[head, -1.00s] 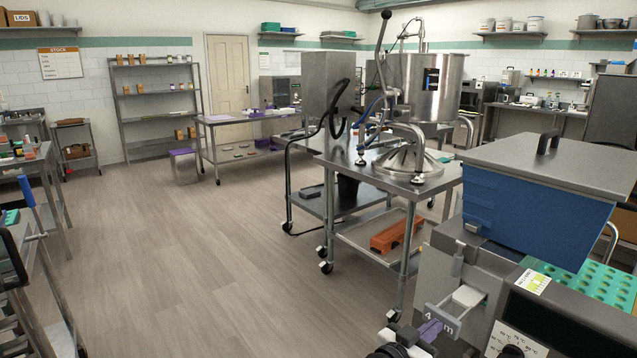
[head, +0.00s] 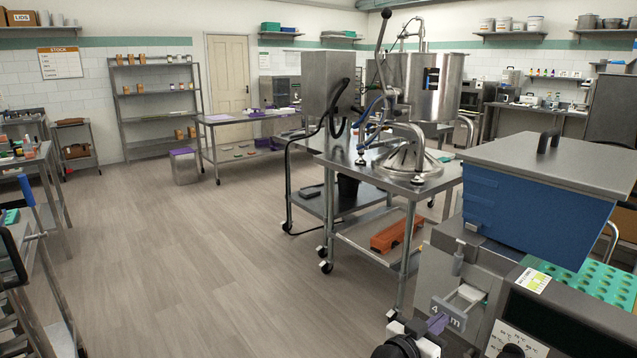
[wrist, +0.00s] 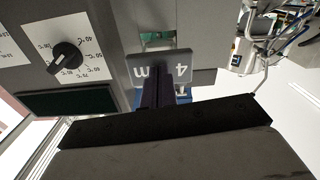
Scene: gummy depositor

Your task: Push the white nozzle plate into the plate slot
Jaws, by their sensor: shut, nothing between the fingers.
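The white nozzle plate (head: 469,294) sticks partly out of the front of the depositor, with a grey end tab (head: 450,312) marked "4 m". Its inner part is hidden in the plate slot (head: 490,282). In the wrist view the grey tab (wrist: 172,70) appears upside down in front of the slot opening. My gripper (head: 438,322) is shut and empty, its purple fingers at the tab's outer face. In the wrist view my fingertips (wrist: 157,82) overlap the tab's edge; they look in contact, but a small gap cannot be ruled out.
The depositor carries a blue hopper (head: 535,215) with a steel lid above the slot. A dial (head: 511,351) sits right of the slot. A green mould tray (head: 590,282) lies behind. A steel cart (head: 400,185) stands beyond; the floor at left is clear.

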